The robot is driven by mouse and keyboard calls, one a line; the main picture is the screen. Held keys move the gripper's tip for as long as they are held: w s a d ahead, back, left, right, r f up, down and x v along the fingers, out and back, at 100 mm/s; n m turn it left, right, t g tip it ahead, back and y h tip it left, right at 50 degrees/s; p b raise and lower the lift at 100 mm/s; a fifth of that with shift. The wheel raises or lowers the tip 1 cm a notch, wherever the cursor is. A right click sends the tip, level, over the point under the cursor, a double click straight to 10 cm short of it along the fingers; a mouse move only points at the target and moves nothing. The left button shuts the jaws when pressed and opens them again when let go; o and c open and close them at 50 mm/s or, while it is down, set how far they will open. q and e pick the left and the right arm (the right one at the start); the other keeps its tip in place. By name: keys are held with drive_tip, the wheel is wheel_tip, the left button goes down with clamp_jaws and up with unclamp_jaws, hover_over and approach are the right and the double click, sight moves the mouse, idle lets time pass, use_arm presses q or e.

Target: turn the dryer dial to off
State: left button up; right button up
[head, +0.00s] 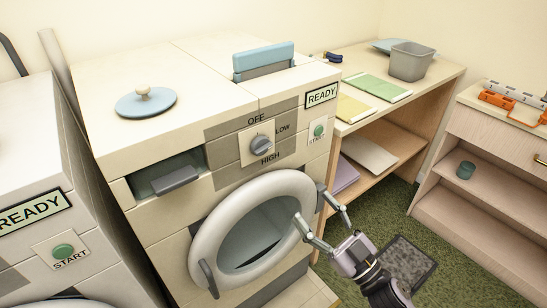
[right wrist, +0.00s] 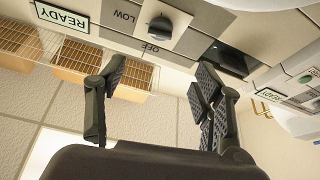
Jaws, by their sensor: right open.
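The dryer (head: 160,215) stands in the middle of the head view. Its grey dial (head: 261,144) sits on the front panel among the labels OFF above, LOW to the right and HIGH below. I cannot tell for sure which label the dial points to. The dial also shows in the right wrist view (right wrist: 160,32), at the top, beyond the fingertips. My right gripper (head: 309,203) is open and empty, in front of the dryer's round door, below and right of the dial and apart from it. My left gripper is not in view.
The round door (head: 205,235) is below the dial. A START button (head: 318,129) and READY sign are to its right. A wooden shelf unit (head: 440,75) stands right, with green carpet (head: 430,240) in front. Another machine stands left.

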sight(266, 151)
drive_tip(key=x, duration=1.7)
drive_tip(key=shift+a, duration=0.1)
drive_tip(key=shift+c, duration=0.3)
drive_tip(key=c, duration=1.1)
